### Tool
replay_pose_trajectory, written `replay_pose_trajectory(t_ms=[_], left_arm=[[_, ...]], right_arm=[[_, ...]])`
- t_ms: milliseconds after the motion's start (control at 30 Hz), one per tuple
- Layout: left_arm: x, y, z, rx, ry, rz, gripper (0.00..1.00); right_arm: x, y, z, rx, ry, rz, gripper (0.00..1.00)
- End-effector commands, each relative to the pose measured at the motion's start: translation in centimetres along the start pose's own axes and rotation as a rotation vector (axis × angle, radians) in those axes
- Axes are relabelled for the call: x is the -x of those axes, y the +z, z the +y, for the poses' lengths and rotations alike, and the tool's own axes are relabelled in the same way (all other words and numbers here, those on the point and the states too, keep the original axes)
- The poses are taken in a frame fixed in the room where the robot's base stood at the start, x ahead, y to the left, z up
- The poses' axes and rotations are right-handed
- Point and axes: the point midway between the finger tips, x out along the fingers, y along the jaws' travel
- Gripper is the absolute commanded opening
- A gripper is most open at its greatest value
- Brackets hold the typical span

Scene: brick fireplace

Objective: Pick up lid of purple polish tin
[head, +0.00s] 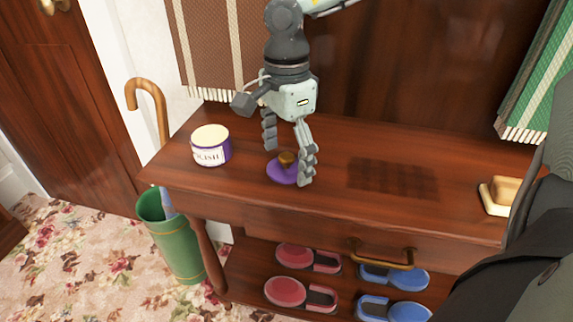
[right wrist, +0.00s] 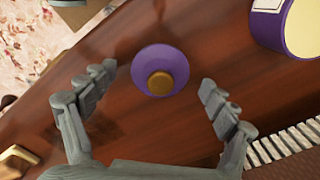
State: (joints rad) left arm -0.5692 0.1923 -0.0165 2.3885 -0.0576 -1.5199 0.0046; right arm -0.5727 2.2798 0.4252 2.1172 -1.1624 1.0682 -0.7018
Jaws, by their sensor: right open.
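The purple lid (head: 281,173) with a round brown-gold knob (head: 286,158) lies flat on the wooden table. In the right wrist view the lid (right wrist: 160,60) is ahead of and between the spread fingers. The purple polish tin (head: 211,146), with a cream label and pale top, stands left of the lid. It also shows in the right wrist view at the upper right (right wrist: 290,28). My right gripper (head: 287,163) is open and empty, pointing down over the lid, with its fingers on either side of the knob. My left gripper is not in view.
The wooden table (head: 440,200) is clear right of the lid. A brush-like block (head: 503,194) lies at its right end. Red and blue slippers (head: 295,256) lie on the shelf below. A green umbrella stand (head: 172,235) and cane (head: 150,95) stand at left.

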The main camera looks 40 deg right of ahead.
Motion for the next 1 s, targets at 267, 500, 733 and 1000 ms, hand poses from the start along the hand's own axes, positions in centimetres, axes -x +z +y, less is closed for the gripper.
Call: replay_pose_trajectory(t_ms=[267, 500, 733, 1000], left_arm=[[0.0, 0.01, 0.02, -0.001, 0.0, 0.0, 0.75], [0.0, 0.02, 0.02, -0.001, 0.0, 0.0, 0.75], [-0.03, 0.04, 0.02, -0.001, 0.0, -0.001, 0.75], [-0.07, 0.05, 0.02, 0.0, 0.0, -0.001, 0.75]], right_arm=[[0.05, 0.0, 0.0, 0.0, 0.0, 0.0, 0.66], [0.03, -0.01, 0.01, 0.0, 0.001, 0.0, 0.37], [-0.11, -0.05, 0.03, -0.001, 0.002, 0.0, 0.08], [-0.32, -0.09, 0.2, -0.001, 0.007, 0.001, 0.03]])
